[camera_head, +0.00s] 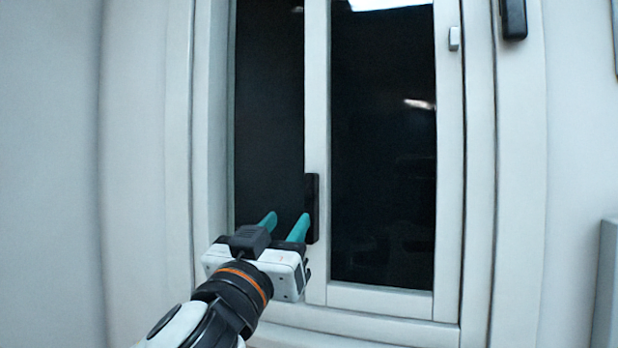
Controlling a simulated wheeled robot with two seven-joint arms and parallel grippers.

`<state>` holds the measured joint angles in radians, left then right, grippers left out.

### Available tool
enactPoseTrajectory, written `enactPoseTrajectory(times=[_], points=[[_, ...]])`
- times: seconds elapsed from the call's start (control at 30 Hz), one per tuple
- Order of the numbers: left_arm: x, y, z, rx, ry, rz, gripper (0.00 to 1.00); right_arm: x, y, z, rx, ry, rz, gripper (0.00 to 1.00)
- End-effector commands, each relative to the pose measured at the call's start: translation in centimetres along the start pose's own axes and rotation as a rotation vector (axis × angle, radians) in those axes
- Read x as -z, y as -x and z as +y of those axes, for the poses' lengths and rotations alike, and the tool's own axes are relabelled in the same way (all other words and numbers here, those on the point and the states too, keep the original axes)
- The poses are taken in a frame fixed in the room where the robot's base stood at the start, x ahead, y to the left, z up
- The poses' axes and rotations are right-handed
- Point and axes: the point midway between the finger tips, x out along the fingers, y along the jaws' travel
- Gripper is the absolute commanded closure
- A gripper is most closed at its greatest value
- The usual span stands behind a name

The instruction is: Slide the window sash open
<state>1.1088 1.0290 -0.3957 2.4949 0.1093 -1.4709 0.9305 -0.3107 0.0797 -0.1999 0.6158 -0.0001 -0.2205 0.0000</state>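The window sash (316,110) is a white frame around a dark pane (382,150). It fills the right part of the window opening, and a second dark pane (268,110) shows to its left. A black upright handle (313,190) sits on the sash's left stile. My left gripper (284,222) has two teal fingers spread apart, with a gap between them. Its right finger is beside the handle's left edge; I cannot tell whether it touches. My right gripper is not in view.
A white window frame (480,190) surrounds the panes. A small light catch (454,38) sits on the right stile, and a black fitting (513,18) is at upper right. A grey box-like edge (606,285) stands at far right. Plain wall (55,150) is at left.

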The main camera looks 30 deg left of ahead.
Motion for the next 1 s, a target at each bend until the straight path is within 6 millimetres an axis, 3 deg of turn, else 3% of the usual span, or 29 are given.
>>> enactPoseTrajectory(times=[0.03,0.17,0.37,0.5,0.7,1.0], points=[[-0.6,-0.7,0.0,0.001,-0.006,0.005,0.62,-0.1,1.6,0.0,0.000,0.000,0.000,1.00],[-0.6,-1.4,-0.1,0.007,-0.008,0.006,0.62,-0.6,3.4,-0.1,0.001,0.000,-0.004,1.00],[-0.6,-4.4,-0.1,0.005,-0.007,0.005,0.62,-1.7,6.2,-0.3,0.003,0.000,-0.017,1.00],[-0.4,-7.0,-0.1,0.004,-0.005,0.002,0.62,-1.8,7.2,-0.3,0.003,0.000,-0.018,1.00],[-0.2,-9.4,-0.1,0.004,-0.005,0.000,0.62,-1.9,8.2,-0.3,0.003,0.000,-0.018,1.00],[0.0,-10.1,-0.1,0.006,-0.004,0.000,0.62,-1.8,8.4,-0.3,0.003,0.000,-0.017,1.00]])
